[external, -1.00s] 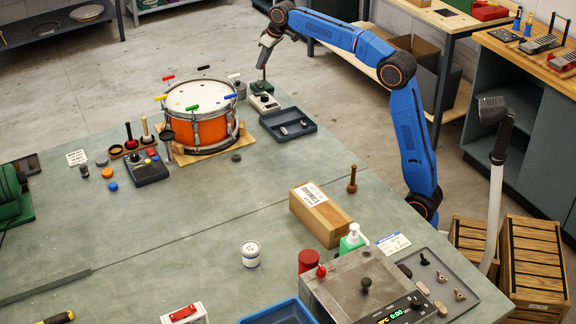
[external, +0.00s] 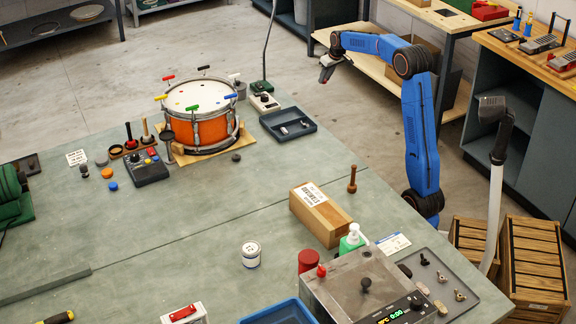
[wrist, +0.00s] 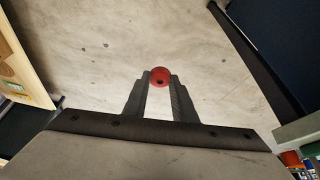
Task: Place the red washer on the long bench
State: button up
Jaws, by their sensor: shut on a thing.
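My gripper (wrist: 160,90) is shut on the red washer (wrist: 161,73), a small round piece with a dark hole, at the fingertips in the wrist view. In the external view my gripper (external: 324,74) hangs in the air past the bench's far right edge, over the concrete floor; the washer is too small to make out there. The long bench, with a grey-green top (external: 200,215), fills the middle and left of the external view.
A thin lamp pole (external: 268,45) rises left of my gripper. A low wooden shelf (external: 375,75) is behind it. The bench's middle has free room.

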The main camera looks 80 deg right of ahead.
jog(key=s+d+f+m, duration=0.1)
jog(key=s+d+f, duration=0.6)
jog(key=s, duration=0.3)
notch_tip(320, 180, up, 43)
jog(key=w+a+n+y, duration=0.2)
jog(key=w+a+n, duration=0.4)
jog(key=w+a, duration=2.1)
jog(key=w+a+n+y, duration=0.1)
jog(key=w+a+n, duration=0.2)
jog(key=a, duration=1.6)
jog(key=w+a+n+y, duration=0.1)
jog(key=w+a+n, duration=0.25)
jog(key=a, duration=1.55)
jog(key=s+a+n+g+y, duration=0.1)
jog(key=s+a+n, duration=0.3)
jog(key=a, duration=1.4)
jog(key=s+a+n+y, duration=0.15)
jog(key=s+a, duration=0.45)
jog(key=a, duration=1.2)
jog(key=s+a+n+g, duration=0.2)
jog(key=s+a+n, duration=0.5)
jog(key=s+a, duration=1.95)
jog(key=shift+y, duration=0.35)
jog(key=f, duration=2.8)
jog(key=shift+w+a, duration=0.35)
